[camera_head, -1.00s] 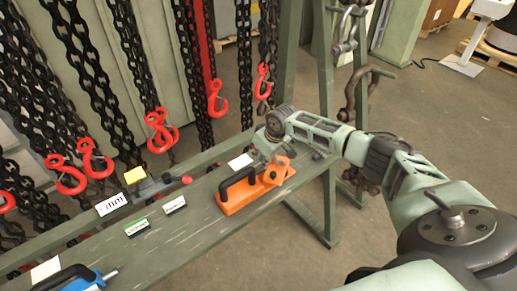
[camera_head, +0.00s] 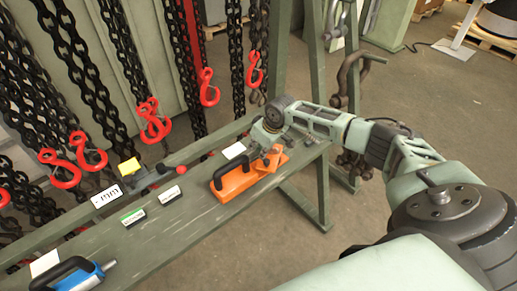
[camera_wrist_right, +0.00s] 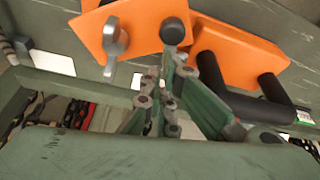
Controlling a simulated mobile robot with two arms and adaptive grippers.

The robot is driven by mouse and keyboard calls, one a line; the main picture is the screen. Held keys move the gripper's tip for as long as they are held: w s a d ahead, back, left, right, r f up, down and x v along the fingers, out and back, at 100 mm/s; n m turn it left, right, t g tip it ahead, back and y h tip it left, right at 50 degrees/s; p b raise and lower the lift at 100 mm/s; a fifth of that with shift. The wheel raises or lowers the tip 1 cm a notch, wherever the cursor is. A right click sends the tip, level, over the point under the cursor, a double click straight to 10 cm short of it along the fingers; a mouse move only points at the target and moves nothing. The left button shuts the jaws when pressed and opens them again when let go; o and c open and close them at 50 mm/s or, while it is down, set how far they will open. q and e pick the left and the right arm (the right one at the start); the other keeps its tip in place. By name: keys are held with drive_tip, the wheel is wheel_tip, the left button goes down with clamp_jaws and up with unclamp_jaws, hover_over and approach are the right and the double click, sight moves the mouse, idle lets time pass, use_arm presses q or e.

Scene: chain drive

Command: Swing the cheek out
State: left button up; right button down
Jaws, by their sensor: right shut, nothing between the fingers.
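The orange tool (camera_head: 232,187) lies on the green bench beam, with a black handle (camera_head: 222,170) on its upper side. At its right end an orange cheek plate (camera_head: 270,161) sits at an angle to the body. In the right wrist view the cheek (camera_wrist_right: 140,22) is at the top, with a grey lever-like pin (camera_wrist_right: 114,45) on it. The body (camera_wrist_right: 235,58) and black handle (camera_wrist_right: 240,95) are to the right. My right gripper (camera_wrist_right: 172,42) is shut and empty, its tips close to the cheek; contact is unclear. My left gripper is out of view.
Chains with red hooks (camera_head: 208,88) hang behind the bench. A blue tool (camera_head: 85,277) lies at the near left of the beam (camera_head: 190,215). Bare floor is on the right.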

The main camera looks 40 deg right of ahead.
sight(266, 159)
drive_tip(key=shift+s+n, duration=0.15)
drive_tip(key=shift+n, duration=0.15)
drive_tip(key=n, duration=0.1)
drive_tip(key=s+n+y+b, duration=0.1)
drive_tip(key=n, duration=0.1)
drive_tip(key=shift+s+d+f+b, duration=0.15)
drive_tip(key=shift+s+d+b, duration=0.05)
drive_tip(key=shift+s+b, duration=0.1)
drive_tip(key=s+n+b, duration=0.1)
drive_tip(key=n, duration=0.1)
drive_tip(key=d+n+g+y+b, duration=0.1)
drive_tip(key=n+b, duration=0.1)
drive_tip(key=shift+s+g, duration=0.3)
drive_tip(key=shift+s, duration=0.1)
drive_tip(key=shift+s+d+n+g+y+b, duration=0.15)
drive_tip(key=shift+s+d+n, duration=0.1)
drive_tip(key=shift+n, duration=0.35)
drive_tip(key=shift+s+d+n+g+y+b, duration=0.15)
drive_tip(key=shift+s+d+n, duration=0.05)
drive_tip(key=shift+n, duration=0.4)
drive_tip(key=shift+s+d, duration=0.25)
drive_tip(key=shift+d, duration=0.3)
drive_tip(key=shift+r, duration=0.2)
